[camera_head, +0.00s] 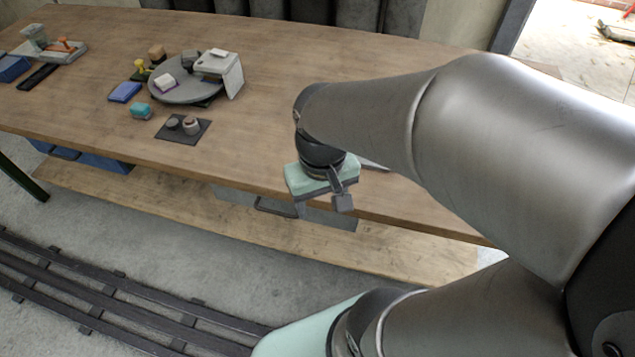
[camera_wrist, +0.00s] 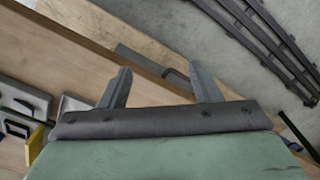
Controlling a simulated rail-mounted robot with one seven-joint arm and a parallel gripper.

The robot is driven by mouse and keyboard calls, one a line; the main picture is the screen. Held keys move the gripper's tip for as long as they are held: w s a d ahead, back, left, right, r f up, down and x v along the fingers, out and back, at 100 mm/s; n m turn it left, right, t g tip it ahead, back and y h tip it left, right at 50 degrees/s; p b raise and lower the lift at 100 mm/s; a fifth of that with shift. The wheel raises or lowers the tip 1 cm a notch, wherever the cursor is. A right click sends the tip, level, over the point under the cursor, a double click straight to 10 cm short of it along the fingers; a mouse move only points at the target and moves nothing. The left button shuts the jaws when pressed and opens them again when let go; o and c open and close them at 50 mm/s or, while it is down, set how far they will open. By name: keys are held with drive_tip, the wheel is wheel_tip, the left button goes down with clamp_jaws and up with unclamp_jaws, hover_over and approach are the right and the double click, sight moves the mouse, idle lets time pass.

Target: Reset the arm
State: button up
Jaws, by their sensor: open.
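My gripper (camera_wrist: 160,88) shows in the wrist view with its two grey fingers spread apart and nothing between them. In the head view my gripper (camera_head: 341,190) hangs at the end of my arm, over the front edge of the wooden table (camera_head: 270,80). Its pale green body hides part of the table edge. My arm hides the right part of the table in the head view.
A round grey stand (camera_head: 185,92) holds small items. A dark mat (camera_head: 183,130) bears two small cylinders. Dark rails (camera_head: 110,290) run along the floor. The table's middle is mostly clear.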

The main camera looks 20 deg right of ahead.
wheel_tip(320, 180, up, 7)
drive_tip(key=s+p, duration=0.2)
drive_tip(key=p, duration=0.5)
drive_tip(key=shift+a+f, duration=0.15)
drive_tip(key=shift+a, duration=0.25)
